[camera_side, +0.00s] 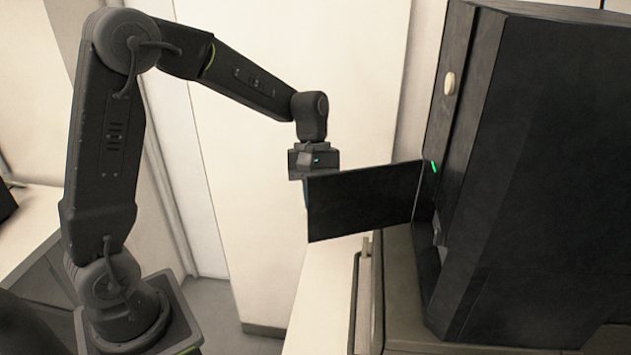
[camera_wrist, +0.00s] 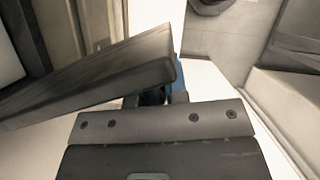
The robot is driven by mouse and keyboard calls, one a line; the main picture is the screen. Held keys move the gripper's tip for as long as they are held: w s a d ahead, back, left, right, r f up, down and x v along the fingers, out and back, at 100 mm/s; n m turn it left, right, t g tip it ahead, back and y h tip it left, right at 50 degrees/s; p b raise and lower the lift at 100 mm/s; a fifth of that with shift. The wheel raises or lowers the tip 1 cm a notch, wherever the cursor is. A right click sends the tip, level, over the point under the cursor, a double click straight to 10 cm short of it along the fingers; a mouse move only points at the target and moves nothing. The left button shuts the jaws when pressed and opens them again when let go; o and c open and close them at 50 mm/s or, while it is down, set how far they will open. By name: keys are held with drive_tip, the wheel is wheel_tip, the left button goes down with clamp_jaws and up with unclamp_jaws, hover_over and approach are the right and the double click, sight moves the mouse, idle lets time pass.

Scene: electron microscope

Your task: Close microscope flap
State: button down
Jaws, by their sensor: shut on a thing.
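The microscope (camera_side: 545,160) is a tall black cabinet at the right of the side view. Its flap (camera_side: 362,200) is a flat black panel that stands open, sticking out to the left from the cabinet front. My gripper (camera_side: 307,180) is at the flap's outer left edge and shut on it. The fingertips are mostly hidden behind the flap in the side view. In the wrist view the flap (camera_wrist: 95,75) runs from the left to the fingers, and its end lies at my gripper (camera_wrist: 160,98). A bit of blue shows beside the flap's end there.
A white worktop (camera_side: 312,305) and a grey base with a handle (camera_side: 358,300) lie below the flap. A round pale button (camera_side: 450,83) and a green light (camera_side: 433,167) are on the microscope front. Open space lies left of the flap.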

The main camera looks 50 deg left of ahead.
drive_tip(key=s+d+n+t, duration=0.1)
drive_tip(key=d+n+t, duration=0.2)
drive_tip(key=d+n, duration=0.5)
drive_tip(key=shift+s+d+h, duration=0.3)
drive_tip(key=shift+d, duration=4.75)
drive_tip(key=c, duration=1.4)
unclamp_jaws()
drive_tip(key=shift+c, duration=0.2)
drive_tip(key=shift+n, duration=0.3)
drive_tip(key=shift+w+a+r, duration=0.1)
drive_tip(key=shift+r, duration=0.05)
drive_tip(key=v, duration=1.3)
drive_tip(key=shift+r, duration=0.3)
